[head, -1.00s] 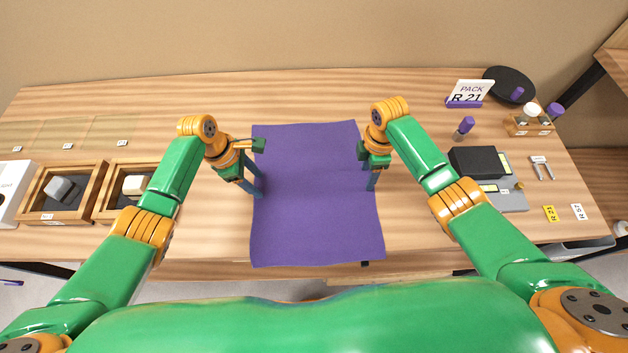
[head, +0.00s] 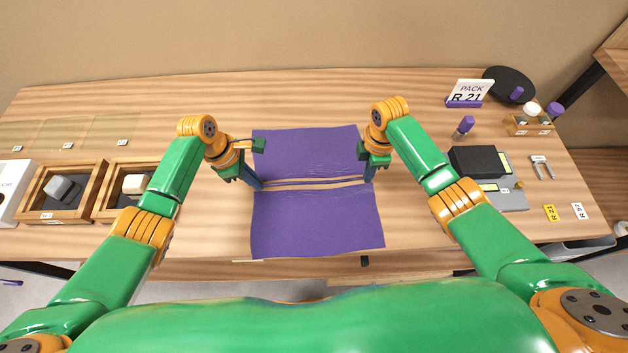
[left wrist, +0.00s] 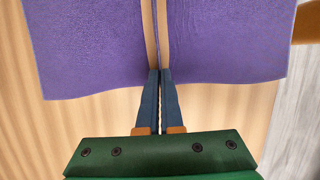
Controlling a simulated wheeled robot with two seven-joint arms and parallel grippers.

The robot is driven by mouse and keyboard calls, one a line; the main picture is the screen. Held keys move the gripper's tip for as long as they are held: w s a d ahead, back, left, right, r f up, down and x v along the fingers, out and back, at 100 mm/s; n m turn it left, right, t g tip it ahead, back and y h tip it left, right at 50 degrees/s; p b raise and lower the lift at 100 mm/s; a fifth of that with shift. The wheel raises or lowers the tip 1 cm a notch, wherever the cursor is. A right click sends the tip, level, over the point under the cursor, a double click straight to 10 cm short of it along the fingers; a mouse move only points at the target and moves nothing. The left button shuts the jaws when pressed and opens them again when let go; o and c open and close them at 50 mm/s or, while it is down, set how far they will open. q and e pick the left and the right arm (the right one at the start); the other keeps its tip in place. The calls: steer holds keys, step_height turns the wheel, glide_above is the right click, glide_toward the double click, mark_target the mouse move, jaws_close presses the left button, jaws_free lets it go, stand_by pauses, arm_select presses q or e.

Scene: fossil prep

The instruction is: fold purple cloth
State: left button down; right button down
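The purple cloth (head: 315,222) lies on the table between my grippers. A narrow purple strip crosses its middle from side to side, with wood-coloured gaps on both sides of it. My left gripper (head: 257,184) is at the left end of this strip. In the left wrist view its two blue fingers (left wrist: 160,100) are close together on the thin strip, with cloth (left wrist: 85,45) on either side. My right gripper (head: 369,178) is at the strip's right end and appears closed on it; its fingertips are small and partly hidden.
Wooden trays holding grey (head: 62,187) and pale (head: 134,184) blocks stand left of my left arm. A black box (head: 478,161), a purple-capped bottle (head: 464,127) and a PACK R 21 sign (head: 470,93) stand to the right. The table behind the cloth is clear.

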arm_select(q)
steer(key=shift+r, duration=0.1)
